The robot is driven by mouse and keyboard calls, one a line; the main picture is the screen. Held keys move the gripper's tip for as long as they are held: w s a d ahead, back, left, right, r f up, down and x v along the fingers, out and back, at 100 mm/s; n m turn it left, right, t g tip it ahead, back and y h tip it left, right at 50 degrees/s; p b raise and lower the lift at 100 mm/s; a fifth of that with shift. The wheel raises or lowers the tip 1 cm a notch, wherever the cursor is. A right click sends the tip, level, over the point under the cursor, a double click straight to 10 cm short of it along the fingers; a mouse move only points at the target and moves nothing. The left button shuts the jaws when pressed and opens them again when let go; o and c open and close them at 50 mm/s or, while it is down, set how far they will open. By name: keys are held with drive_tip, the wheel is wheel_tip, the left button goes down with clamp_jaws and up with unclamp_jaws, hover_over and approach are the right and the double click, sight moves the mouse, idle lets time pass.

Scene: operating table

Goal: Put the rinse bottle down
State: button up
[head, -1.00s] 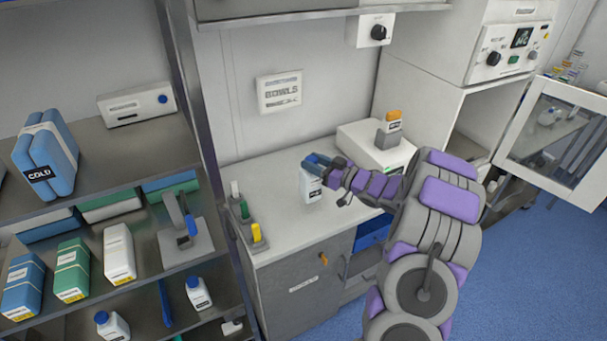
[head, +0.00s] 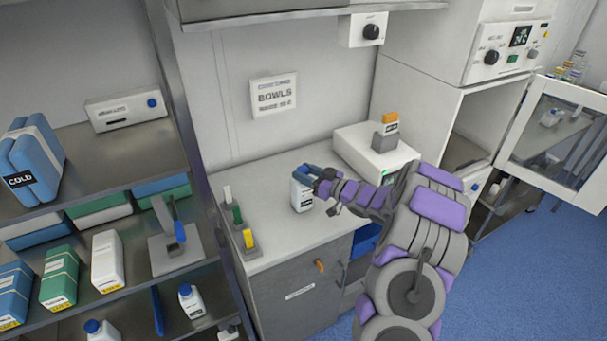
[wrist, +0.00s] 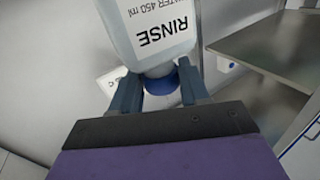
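The rinse bottle (head: 302,194) is white with a blue cap and stands upright over the white countertop (head: 285,232). In the wrist view its label reads RINSE (wrist: 165,25), upside down in the picture. My gripper (head: 309,172) is shut on the bottle near its neck and blue cap. In the wrist view its two dark fingers (wrist: 158,80) sit on either side of the neck. The bottle's base is at or just above the counter; I cannot tell if it touches.
A stand with white, green and yellow pieces (head: 238,222) is left of the bottle. A white device (head: 372,150) stands behind right. A BOWLS sign (head: 274,95) hangs on the wall. Shelves (head: 115,240) with boxes and bottles are at left. Counter around the bottle is clear.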

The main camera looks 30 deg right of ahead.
drive_tip(key=shift+o, duration=1.4)
drive_tip(key=shift+d, duration=0.6)
drive_tip(key=shift+o, duration=0.6)
drive_tip(key=shift+a, duration=0.25)
drive_tip(key=shift+a+r, duration=0.15)
drive_tip(key=shift+a, duration=1.05)
drive_tip(key=shift+w+d+p+v, duration=0.45)
drive_tip(key=shift+d+p+v, duration=0.5)
drive_tip(key=shift+v, duration=5.4)
drive_tip(key=w+a+r+g+h, duration=0.1)
drive_tip(key=w+r+g+h, duration=0.15)
drive_tip(key=w+h, duration=0.25)
wheel_tip(320, 180, up, 4)
drive_tip(key=s+a+m+g+h, duration=0.2)
drive_tip(key=s+m+g+h, duration=0.1)
drive_tip(key=h, duration=0.3)
drive_tip(key=s+a+r+g, duration=0.1)
drive_tip(key=s+a+g, duration=0.3)
drive_tip(key=s, duration=0.9)
drive_tip(key=s+a+m+g+y, duration=0.1)
drive_tip(key=s+a+g, duration=0.3)
drive_tip(key=s+a, duration=0.7)
drive_tip(key=s+a+r+m+g+y, duration=0.1)
drive_tip(key=s+a+g, duration=0.3)
drive_tip(key=s, duration=1.2)
drive_tip(key=a, duration=0.4)
drive_tip(key=shift+s+r, duration=0.3)
drive_tip(key=shift+s, duration=0.05)
